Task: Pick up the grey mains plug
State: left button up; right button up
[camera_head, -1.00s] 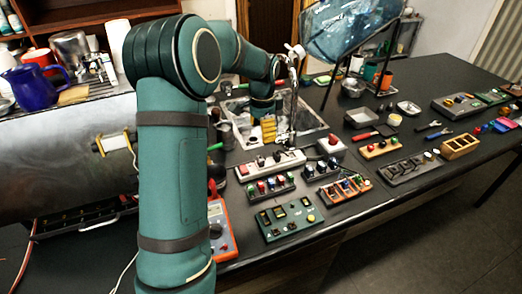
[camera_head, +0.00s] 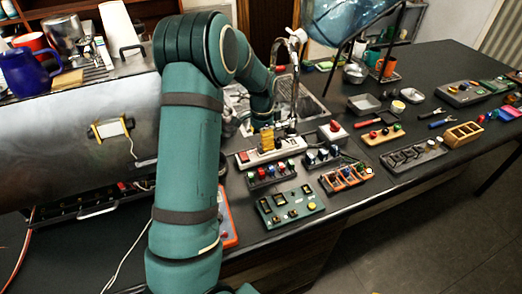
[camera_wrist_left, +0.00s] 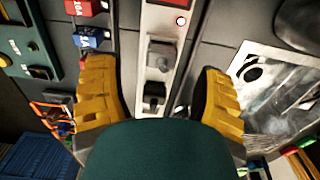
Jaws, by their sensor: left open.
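A pale power strip (camera_head: 244,162) lies on the dark bench and runs up the middle of the left wrist view (camera_wrist_left: 150,25). A grey mains plug (camera_wrist_left: 162,54) stands in it, with a black plug (camera_wrist_left: 154,94) closer to my wrist. My left gripper (camera_head: 267,140) is over the strip with its yellow fingers pointing down. In the left wrist view the open fingers (camera_wrist_left: 155,72) are on either side of the strip, with nothing between them touching them. In the head view I cannot tell the grey plug apart beside the fingers. My right gripper is not in view.
Red and blue blocks (camera_wrist_left: 88,38) stand just left of the strip in the wrist view, near one finger. A green panel (camera_head: 290,207) lies in front. The sink (camera_head: 312,110) and its tap (camera_head: 295,75) are behind. A red button box (camera_head: 333,131) stands right.

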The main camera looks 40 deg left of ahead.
aim_at(261, 149)
pick_arm(q)
notch_tip(261, 149, down, 4)
jog(key=shift+a, duration=0.15)
jog(key=shift+s, duration=0.1)
grip_shut()
